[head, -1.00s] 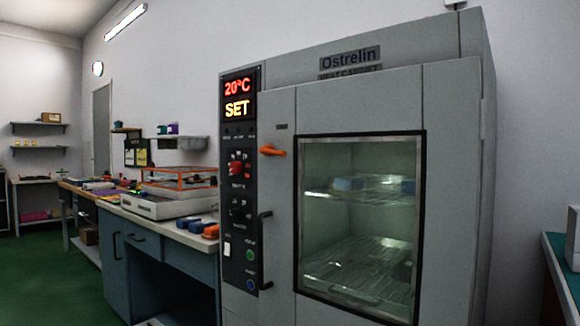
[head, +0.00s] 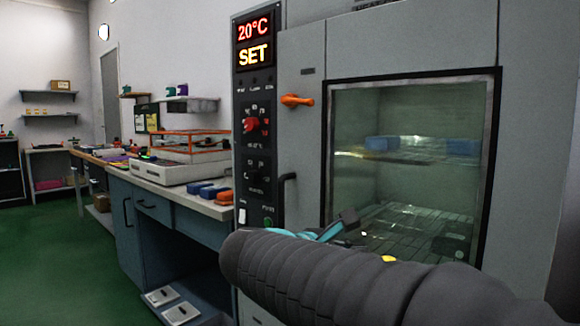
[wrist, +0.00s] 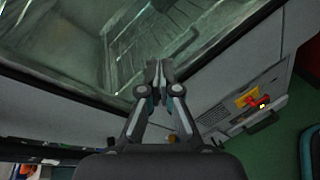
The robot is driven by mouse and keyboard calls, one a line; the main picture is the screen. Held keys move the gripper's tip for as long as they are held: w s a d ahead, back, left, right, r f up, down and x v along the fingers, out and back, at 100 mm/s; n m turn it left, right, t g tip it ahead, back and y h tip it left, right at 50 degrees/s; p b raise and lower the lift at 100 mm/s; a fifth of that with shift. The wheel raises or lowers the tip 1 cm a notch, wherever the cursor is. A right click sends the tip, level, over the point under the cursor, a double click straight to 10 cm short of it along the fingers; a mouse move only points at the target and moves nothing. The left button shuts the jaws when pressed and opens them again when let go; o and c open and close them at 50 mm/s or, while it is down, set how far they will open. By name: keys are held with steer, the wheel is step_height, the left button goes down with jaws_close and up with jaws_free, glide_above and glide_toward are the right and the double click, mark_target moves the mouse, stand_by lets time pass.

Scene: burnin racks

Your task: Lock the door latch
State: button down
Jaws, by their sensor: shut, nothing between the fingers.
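The orange door latch (head: 297,100) sits on the grey cabinet door, left of the window, its handle lying roughly horizontal and pointing right. The grey door (head: 304,140) is shut, with a dark window frame around the glass. My gripper (head: 345,222) is in front of the lower part of the window, below and right of the latch. In the wrist view my gripper (wrist: 154,68) has its fingertips together and nothing between them, over the window's frame edge. The latch does not show in the wrist view. My arm hides the lower door.
The control panel (head: 254,150) with a red knob is left of the door. A bench (head: 190,200) with blue and orange blocks stands further left. Green floor is free at the left.

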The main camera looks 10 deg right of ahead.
steer(key=w+a+r+n+t+h, duration=0.3)
steer(key=w+a+r+h, duration=0.15)
steer(key=a+r, duration=0.2)
steer(key=n+t+h, duration=0.3)
glide_toward(304, 102)
steer(key=w+d+f, duration=0.1)
steer(key=w+d, duration=0.3)
steer(key=d, duration=0.1)
steer(key=shift+d+r, duration=0.1)
steer(key=shift+r, duration=0.7)
steer(key=shift+d+r, duration=0.15)
steer(key=shift+r, duration=0.7)
